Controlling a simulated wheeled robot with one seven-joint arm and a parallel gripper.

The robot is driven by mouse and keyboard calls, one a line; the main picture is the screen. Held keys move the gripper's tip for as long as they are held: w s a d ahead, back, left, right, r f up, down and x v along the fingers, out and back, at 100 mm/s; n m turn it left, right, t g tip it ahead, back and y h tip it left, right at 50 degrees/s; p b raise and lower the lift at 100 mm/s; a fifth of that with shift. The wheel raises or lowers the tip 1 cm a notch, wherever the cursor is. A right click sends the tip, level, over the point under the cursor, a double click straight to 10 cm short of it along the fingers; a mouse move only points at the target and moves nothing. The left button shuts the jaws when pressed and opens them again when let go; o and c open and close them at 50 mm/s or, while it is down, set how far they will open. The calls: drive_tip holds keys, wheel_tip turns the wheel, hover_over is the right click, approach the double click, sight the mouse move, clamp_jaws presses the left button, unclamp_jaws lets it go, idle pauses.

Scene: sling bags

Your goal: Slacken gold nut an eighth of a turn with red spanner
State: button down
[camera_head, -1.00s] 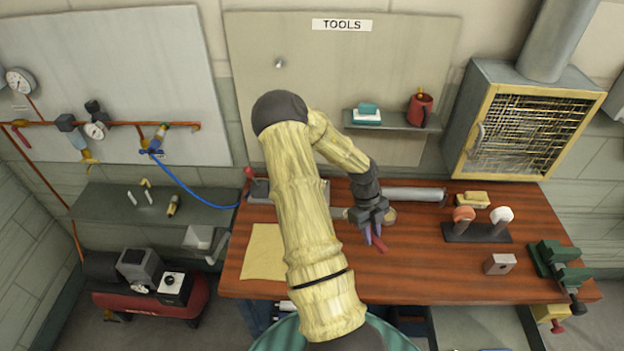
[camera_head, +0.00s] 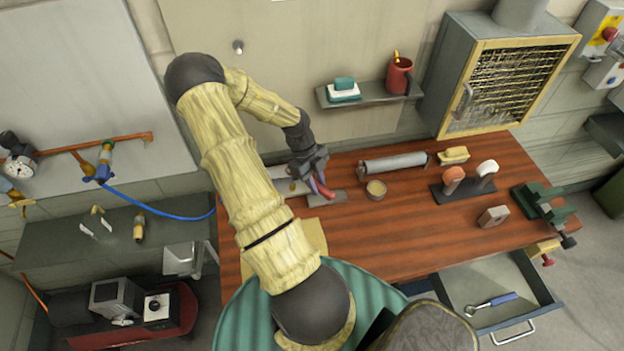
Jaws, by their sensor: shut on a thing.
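My gripper (camera_head: 315,183) is over the back left part of the wooden bench, shut on a small red thing (camera_head: 326,191). This looks like the red spanner, but its jaw shape is hidden or too small to tell. A grey plate lies just below it; I cannot tell whether they touch. Brass-coloured fittings (camera_head: 105,155) sit on the copper pipe at the left wall, where a blue hose joins. I cannot pick out the gold nut among them.
The bench (camera_head: 400,238) carries a round tin (camera_head: 376,189), a grey roll (camera_head: 394,163), a rack with two handles (camera_head: 462,190) and a green vise (camera_head: 543,203). A blue hose (camera_head: 150,208) hangs at left.

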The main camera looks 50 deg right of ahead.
drive_tip(key=shift+r, duration=0.1)
drive_tip(key=shift+f+b, duration=1.9)
drive_tip(key=shift+f, duration=1)
drive_tip(key=shift+s, duration=0.15)
drive_tip(key=shift+f+b, duration=1.05)
drive_tip(key=shift+f, duration=0.6)
drive_tip(key=shift+d, duration=0.1)
drive_tip(key=shift+d+n+h+b, duration=0.35)
drive_tip(key=shift+d+n+h, duration=0.15)
drive_tip(key=shift+d+n, duration=0.5)
